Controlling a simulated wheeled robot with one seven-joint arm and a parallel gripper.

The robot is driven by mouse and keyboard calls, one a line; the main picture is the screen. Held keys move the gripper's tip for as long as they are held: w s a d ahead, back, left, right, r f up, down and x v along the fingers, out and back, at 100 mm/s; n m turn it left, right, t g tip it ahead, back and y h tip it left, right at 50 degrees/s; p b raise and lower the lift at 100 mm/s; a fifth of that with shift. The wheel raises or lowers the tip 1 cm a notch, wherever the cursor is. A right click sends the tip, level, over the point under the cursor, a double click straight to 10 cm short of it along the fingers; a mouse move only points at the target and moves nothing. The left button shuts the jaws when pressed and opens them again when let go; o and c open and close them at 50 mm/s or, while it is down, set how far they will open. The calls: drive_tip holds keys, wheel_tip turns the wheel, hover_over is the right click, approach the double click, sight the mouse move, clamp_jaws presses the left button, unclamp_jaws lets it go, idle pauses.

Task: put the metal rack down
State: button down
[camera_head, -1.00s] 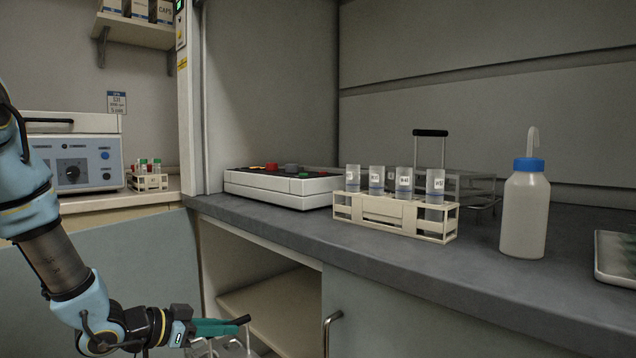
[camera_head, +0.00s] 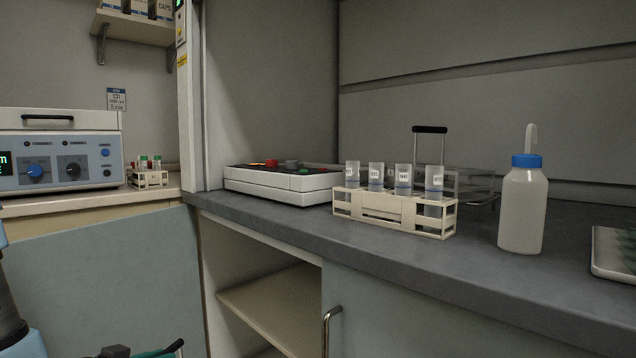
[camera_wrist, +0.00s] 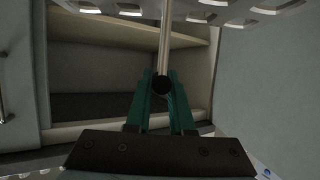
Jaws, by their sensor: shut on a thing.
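My gripper (camera_wrist: 161,92) is shut on the rod handle of the metal rack. The rod and its round black end show between the teal fingers in the wrist view. The metal rack's pale plates with rows of holes (camera_wrist: 110,10) cross the top of that view, cut off by its edge. Behind the rod is an open cupboard with a pale shelf (camera_wrist: 130,35). In the head view only the tip of my gripper (camera_head: 172,349) shows at the bottom edge, low before the open cupboard (camera_head: 275,300). The held rack is out of that view.
On the grey bench (camera_head: 400,265) stand a white rack with several tubes (camera_head: 380,208), a wash bottle (camera_head: 522,210), a white-sided device (camera_head: 280,188) and a transparent rack with a black handle (camera_head: 430,130). An open door panel (camera_head: 110,270) is left of the cupboard.

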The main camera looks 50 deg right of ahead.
drive_tip(key=w+a+f+n+t+y, duration=0.2)
drive_tip(key=w+a+f+n+y, duration=0.2)
drive_tip(key=a, duration=0.6)
drive_tip(key=w+a+f+n+t+y, duration=0.3)
drive_tip(key=w+a+n+y, duration=0.1)
drive_tip(key=a, duration=0.7)
drive_tip(key=w+a+f+n+t+y, duration=0.3)
drive_tip(key=a+f+n+y, duration=0.1)
drive_tip(key=a, duration=0.6)
drive_tip(key=shift+w+a+f+n, duration=0.15)
drive_tip(key=shift+w+f+n, duration=0.25)
drive_tip(key=shift+n, duration=0.3)
drive_tip(key=shift+s, duration=0.1)
